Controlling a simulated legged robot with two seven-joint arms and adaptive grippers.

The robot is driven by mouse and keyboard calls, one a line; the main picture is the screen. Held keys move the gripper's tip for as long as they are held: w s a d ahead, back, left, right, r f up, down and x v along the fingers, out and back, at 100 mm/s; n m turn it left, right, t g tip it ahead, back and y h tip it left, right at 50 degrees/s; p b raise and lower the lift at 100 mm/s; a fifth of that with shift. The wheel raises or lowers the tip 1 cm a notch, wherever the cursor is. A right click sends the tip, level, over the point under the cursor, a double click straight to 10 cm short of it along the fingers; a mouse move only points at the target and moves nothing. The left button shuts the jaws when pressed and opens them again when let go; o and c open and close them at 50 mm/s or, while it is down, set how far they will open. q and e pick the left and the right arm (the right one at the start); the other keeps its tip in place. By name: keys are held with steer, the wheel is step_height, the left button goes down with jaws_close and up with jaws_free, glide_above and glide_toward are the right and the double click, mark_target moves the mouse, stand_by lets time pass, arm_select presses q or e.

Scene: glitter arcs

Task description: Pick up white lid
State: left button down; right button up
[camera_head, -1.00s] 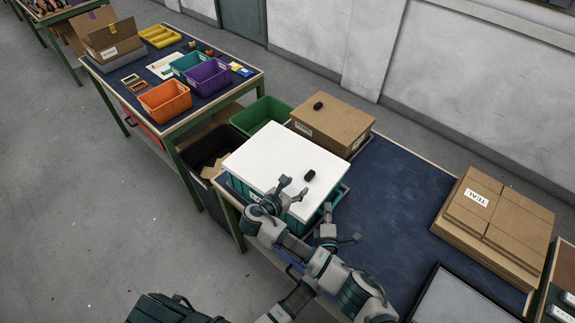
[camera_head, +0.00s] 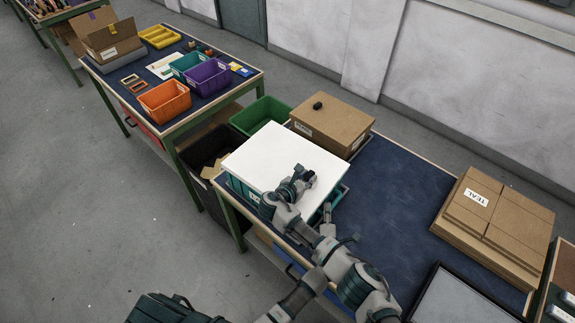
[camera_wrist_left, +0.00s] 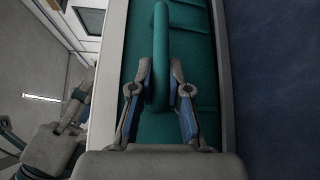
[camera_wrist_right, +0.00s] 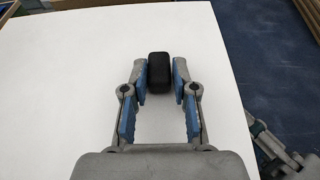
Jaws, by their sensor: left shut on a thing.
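The white lid (camera_head: 265,158) lies flat on a teal bin (camera_head: 240,188) on the blue-topped table. Its black knob (camera_wrist_right: 160,72) stands between the fingertips of my right gripper (camera_wrist_right: 160,82) in the right wrist view. That gripper is open, one finger on each side with narrow gaps. In the head view my right gripper (camera_head: 303,177) is over the lid and mostly hides the knob. My left gripper (camera_head: 327,213) is at the bin's near right side. In the left wrist view it is shut on the bin's teal handle (camera_wrist_left: 160,50).
A closed cardboard box (camera_head: 333,125) with a black knob stands behind the bin. A green bin (camera_head: 262,112) is at its back left. Flat cardboard boxes (camera_head: 498,225) lie at the right. The blue tabletop (camera_head: 395,195) between is clear.

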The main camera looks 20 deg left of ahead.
arm_select(q)
steer(key=shift+r, duration=0.15)
arm_select(e)
jaws_close()
step_height(320, 180, up, 10)
steer(key=shift+r, duration=0.15)
stand_by(0.6)
arm_select(q)
steer(key=shift+w, duration=0.1)
steer(key=c, duration=1.1)
jaws_free()
steer(key=shift+o, duration=0.2)
arm_select(e)
step_height(320, 180, up, 3)
steer(key=shift+r, duration=0.15)
